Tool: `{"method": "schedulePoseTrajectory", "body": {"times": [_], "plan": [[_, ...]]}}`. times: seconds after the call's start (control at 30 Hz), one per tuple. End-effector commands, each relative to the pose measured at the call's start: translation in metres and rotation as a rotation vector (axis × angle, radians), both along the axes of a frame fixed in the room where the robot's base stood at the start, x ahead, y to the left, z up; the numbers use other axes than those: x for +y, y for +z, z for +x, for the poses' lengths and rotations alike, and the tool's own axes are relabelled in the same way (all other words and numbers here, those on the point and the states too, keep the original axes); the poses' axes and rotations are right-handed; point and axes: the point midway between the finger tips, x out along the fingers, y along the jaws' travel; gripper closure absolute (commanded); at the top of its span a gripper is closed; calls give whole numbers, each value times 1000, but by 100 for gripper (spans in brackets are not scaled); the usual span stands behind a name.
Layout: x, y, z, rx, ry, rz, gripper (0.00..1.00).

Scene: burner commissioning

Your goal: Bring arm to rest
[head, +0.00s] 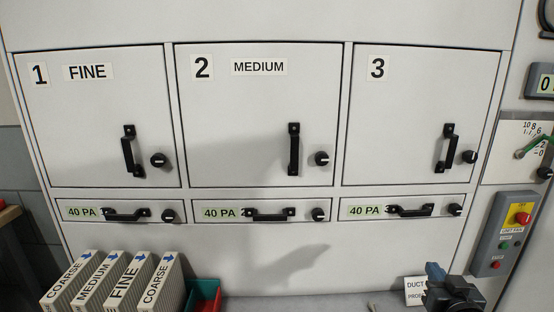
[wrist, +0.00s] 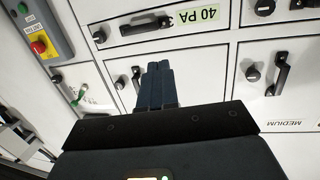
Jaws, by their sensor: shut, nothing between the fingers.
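My gripper (head: 436,276) is at the bottom right of the head view, in front of the cabinet, clear of its doors. In the wrist view my gripper (wrist: 158,75) shows its two blue-grey fingers pressed together with nothing between them. The wrist picture is turned upside down, with the cabinet's doors and drawers beyond the fingers. No contact between the fingers and the cabinet is visible.
Door 1 (head: 90,105), door 2 (head: 250,95) and door 3 (head: 415,95) look closed, above 40 PA drawers. Several labelled filters (head: 112,282) stand at the lower left beside a green and red bin (head: 204,293). A control box (head: 507,233) is at right.

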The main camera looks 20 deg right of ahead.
Motion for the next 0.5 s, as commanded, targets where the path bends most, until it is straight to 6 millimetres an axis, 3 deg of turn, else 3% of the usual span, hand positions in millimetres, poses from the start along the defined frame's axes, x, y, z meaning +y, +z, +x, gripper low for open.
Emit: {"method": "schedulePoseTrajectory", "body": {"times": [0.03, 0.2, 0.5], "plan": [[25, -13, -13, 15, 24, 6, 100], [93, -38, -59, 38, 92, 13, 100], [191, -48, -155, 82, 225, 22, 100]]}}
